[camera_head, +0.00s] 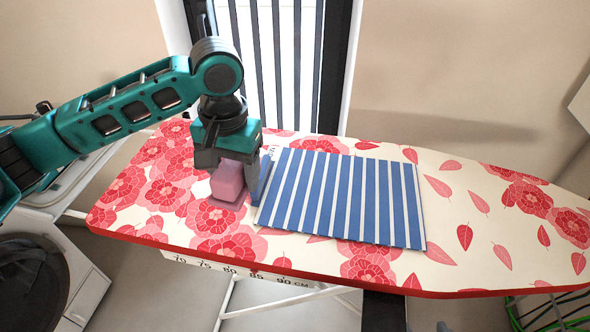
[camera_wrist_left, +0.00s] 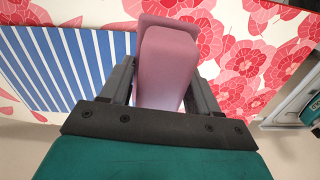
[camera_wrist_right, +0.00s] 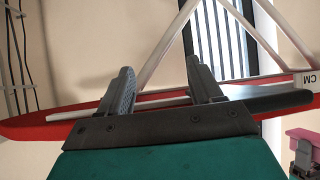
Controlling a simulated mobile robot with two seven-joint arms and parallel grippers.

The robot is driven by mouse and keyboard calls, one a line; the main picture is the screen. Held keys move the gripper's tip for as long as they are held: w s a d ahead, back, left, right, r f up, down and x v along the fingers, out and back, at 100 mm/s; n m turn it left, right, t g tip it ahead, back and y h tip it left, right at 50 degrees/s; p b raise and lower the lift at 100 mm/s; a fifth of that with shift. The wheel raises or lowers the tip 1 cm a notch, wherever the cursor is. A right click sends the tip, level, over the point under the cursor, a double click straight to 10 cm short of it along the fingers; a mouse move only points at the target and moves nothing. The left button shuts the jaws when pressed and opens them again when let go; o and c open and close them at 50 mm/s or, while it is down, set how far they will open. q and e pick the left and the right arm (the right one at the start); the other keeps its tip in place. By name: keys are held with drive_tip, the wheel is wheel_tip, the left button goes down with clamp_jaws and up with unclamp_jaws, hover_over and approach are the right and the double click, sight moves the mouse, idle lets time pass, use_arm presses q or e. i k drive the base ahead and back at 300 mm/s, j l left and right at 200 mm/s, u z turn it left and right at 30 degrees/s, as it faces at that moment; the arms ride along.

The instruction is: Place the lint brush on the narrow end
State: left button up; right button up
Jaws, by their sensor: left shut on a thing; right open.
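The pink lint brush (camera_head: 228,182) is over the left part of the flowered ironing board (camera_head: 455,225), beside the striped cloth. My left gripper (camera_head: 236,174) is shut on it from above. In the left wrist view the brush (camera_wrist_left: 168,65) sits between both fingers. Whether its lower end touches the board is unclear. The board tapers to its narrow end at the right of the head view. My right gripper (camera_wrist_right: 160,70) is open and empty near the board's red edge (camera_wrist_right: 60,122) in the right wrist view.
A blue-and-white striped cloth (camera_head: 345,198) lies flat on the middle of the board. The board right of it is clear. A washing machine (camera_head: 50,270) stands at the left, and a green wire basket (camera_head: 545,312) at the lower right.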

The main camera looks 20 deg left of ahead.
sight(527, 229)
drive_tip(key=z, duration=0.4)
drive_tip(key=i+z, duration=0.15)
drive_tip(key=z, duration=0.65)
drive_tip(key=i+j+z, duration=0.1)
drive_tip(key=z, duration=0.3)
